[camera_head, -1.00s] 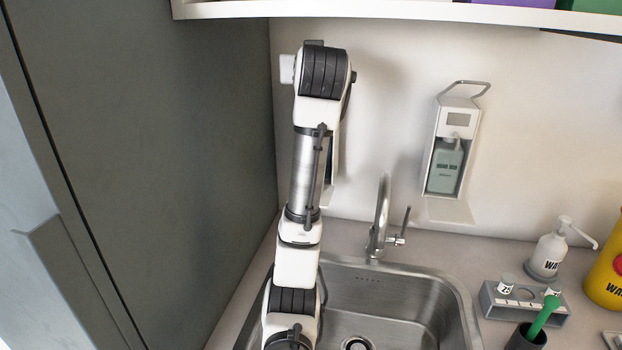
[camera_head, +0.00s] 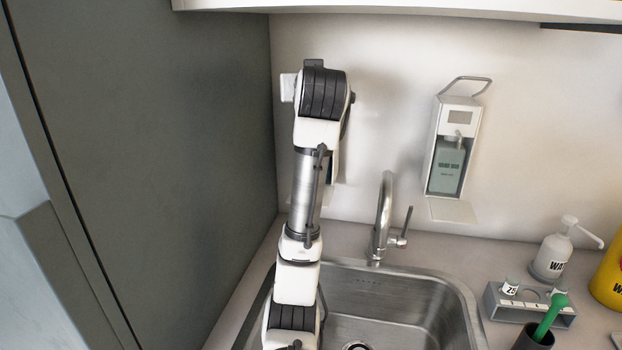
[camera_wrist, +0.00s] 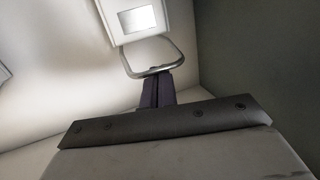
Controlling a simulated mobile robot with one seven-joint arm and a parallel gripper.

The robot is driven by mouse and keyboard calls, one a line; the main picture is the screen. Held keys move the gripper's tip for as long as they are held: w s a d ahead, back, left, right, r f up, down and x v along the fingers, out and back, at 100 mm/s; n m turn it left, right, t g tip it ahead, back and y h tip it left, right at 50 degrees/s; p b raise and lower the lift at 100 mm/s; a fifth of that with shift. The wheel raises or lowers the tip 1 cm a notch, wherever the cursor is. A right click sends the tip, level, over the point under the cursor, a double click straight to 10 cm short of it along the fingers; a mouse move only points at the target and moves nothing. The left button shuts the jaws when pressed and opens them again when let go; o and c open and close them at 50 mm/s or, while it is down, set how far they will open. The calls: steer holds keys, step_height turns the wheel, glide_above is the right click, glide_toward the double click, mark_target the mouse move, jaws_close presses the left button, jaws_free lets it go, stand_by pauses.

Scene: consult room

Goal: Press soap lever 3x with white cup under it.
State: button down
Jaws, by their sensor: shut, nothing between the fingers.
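In the wrist view, a white wall dispenser (camera_wrist: 137,20) with a small window has a metal loop lever (camera_wrist: 152,60). My gripper (camera_wrist: 164,78) is shut and empty, its dark fingers at the loop's bar; I cannot tell whether they touch it. In the head view my arm hides my gripper and nearly all of this dispenser. A second white dispenser (camera_head: 441,118) with a wire lever (camera_head: 467,80), a pale green soap bottle (camera_head: 446,168) and a drip tray (camera_head: 452,210) hangs on the wall to the right. No white cup shows in either view.
A steel sink (camera_head: 400,282) with a tall tap (camera_head: 384,215) lies below. To its right stand a white pump bottle (camera_head: 552,255), a grey rack (camera_head: 505,305), a dark cup with a green item (camera_head: 550,318) and a yellow container (camera_head: 609,275). A grey cabinet side (camera_head: 150,130) closes the left.

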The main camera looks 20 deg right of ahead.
steer(key=shift+d+f, duration=0.1)
steer(key=shift+f, duration=0.05)
steer(key=shift+w+r+p, duration=0.15)
steer(key=shift+r+p, duration=2.15)
steer(key=shift+r, duration=0.35)
steer(key=shift+f, duration=0.15)
